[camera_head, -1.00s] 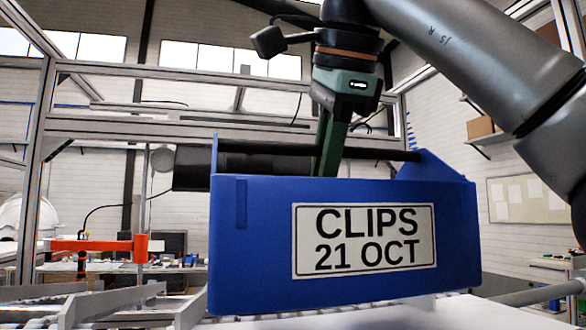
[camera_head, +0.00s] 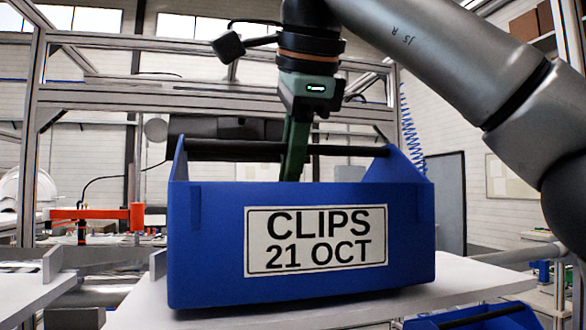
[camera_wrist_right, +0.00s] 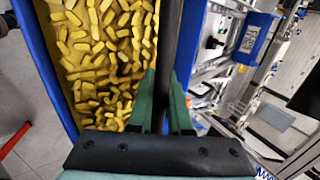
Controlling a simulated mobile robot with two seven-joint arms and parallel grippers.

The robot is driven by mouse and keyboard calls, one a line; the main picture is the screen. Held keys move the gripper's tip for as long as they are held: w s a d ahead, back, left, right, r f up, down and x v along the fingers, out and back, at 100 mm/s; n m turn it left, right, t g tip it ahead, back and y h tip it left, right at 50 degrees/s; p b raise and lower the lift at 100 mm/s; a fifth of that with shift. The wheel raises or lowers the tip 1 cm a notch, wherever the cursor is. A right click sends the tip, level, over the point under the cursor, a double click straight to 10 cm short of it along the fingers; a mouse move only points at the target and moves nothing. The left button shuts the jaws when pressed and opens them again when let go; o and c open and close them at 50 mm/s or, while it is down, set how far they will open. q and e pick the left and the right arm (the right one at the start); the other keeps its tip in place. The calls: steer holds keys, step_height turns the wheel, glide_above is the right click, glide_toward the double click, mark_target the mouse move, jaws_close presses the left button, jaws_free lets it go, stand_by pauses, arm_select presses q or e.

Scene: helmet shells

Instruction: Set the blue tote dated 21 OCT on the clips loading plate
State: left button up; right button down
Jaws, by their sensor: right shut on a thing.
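The blue tote (camera_head: 215,245) has a white label reading CLIPS 21 OCT (camera_head: 315,240) on its front and a black bar handle across its top. My right gripper (camera_head: 292,165) is shut on that handle from above, and the tote hangs roughly level. In the right wrist view the green fingers (camera_wrist_right: 165,105) straddle the black bar, and yellow clips (camera_wrist_right: 108,55) fill the tote. The tote is over a white flat surface (camera_head: 460,280); I cannot tell whether its base touches it. No marking shows whether this surface is the clips loading plate. My left gripper is out of view.
Part of another blue tote (camera_head: 480,318) shows at the bottom right, below the white surface's edge. Metal frame posts (camera_head: 32,130) and an orange clamp-like piece (camera_head: 95,215) stand behind at left. A grey-white rail structure (camera_head: 40,285) lies left of the tote.

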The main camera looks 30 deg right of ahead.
steer(key=shift+f+b, duration=0.35)
steer(key=shift+f, duration=0.05)
steer(key=c, duration=0.8)
jaws_free()
steer(key=shift+o, duration=0.2)
steer(key=d+p+v, duration=0.1)
steer(key=p+v, duration=0.1)
steer(key=v, duration=0.5)
steer(key=shift+s+a+r+p, duration=0.2)
steer(key=shift+a+p, duration=0.2)
steer(key=shift+a, duration=0.1)
